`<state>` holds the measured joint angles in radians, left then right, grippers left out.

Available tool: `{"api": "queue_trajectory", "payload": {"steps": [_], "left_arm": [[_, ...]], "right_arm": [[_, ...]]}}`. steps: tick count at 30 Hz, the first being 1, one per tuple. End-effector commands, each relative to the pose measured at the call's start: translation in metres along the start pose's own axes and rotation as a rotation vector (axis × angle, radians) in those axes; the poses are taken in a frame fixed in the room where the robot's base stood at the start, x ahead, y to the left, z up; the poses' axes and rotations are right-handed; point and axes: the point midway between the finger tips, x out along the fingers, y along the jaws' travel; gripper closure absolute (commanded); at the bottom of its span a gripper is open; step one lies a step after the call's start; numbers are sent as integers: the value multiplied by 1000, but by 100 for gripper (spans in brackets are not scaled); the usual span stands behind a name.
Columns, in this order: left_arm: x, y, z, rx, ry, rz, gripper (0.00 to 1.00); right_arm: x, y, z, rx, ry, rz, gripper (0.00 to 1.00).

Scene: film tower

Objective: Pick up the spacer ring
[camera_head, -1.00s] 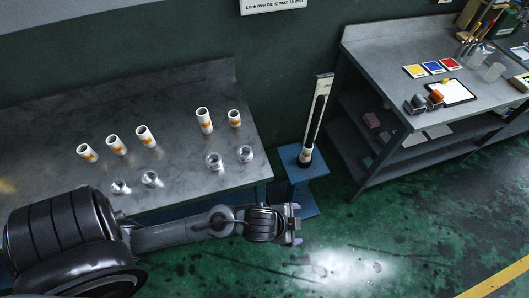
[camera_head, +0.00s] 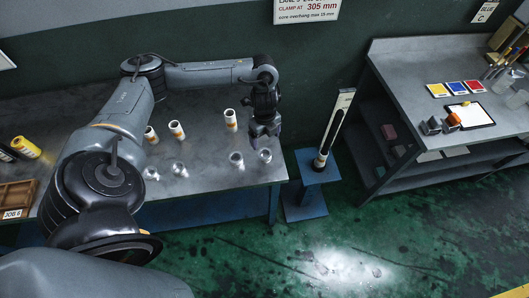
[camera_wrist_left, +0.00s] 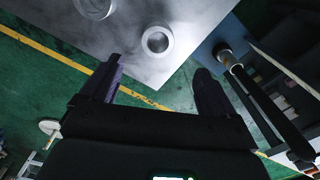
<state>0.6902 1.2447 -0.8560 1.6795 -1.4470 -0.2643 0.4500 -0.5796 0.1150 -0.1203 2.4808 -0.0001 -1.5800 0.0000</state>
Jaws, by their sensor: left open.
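Several short clear or silvery rings stand on the left metal table (camera_head: 215,187). One ring (camera_head: 265,155) is at the right, close below my left gripper (camera_head: 266,137). Another ring (camera_head: 236,158) stands just to its left, and two more rings, one of them here (camera_head: 180,169), are farther left. I cannot tell which one the task means. In the left wrist view a round open-centred ring (camera_wrist_left: 157,40) lies beyond the gap between the fingers, apart from them; a second ring (camera_wrist_left: 95,8) is cut by the top edge. My left gripper is open and empty. My right gripper is not in view.
White cores with orange labels, such as this one (camera_head: 231,119), stand behind the rings; my arm hides some. A blue stand with an upright post (camera_head: 322,162) is right of the table. A wooden tray (camera_head: 17,198) and a yellow roll (camera_head: 26,147) are at left.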

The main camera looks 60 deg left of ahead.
Motion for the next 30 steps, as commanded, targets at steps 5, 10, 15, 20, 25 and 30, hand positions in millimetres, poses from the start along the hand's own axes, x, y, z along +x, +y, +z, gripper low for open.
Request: {"api": "queue_trajectory", "payload": {"steps": [5, 10, 15, 20, 25, 30], "left_arm": [[23, 4, 7, -14, -3, 18, 11], [41, 4, 7, -13, -4, 16, 11], [50, 3, 6, -12, -4, 13, 11], [62, 3, 5, -12, -5, 14, 11], [85, 4, 1, -12, -4, 15, 11], [99, 4, 2, -13, -5, 12, 11]], "right_arm": [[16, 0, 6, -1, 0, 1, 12], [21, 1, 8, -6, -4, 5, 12], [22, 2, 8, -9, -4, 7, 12], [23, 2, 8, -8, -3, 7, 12], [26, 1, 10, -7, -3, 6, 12], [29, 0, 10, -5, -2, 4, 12]]}}
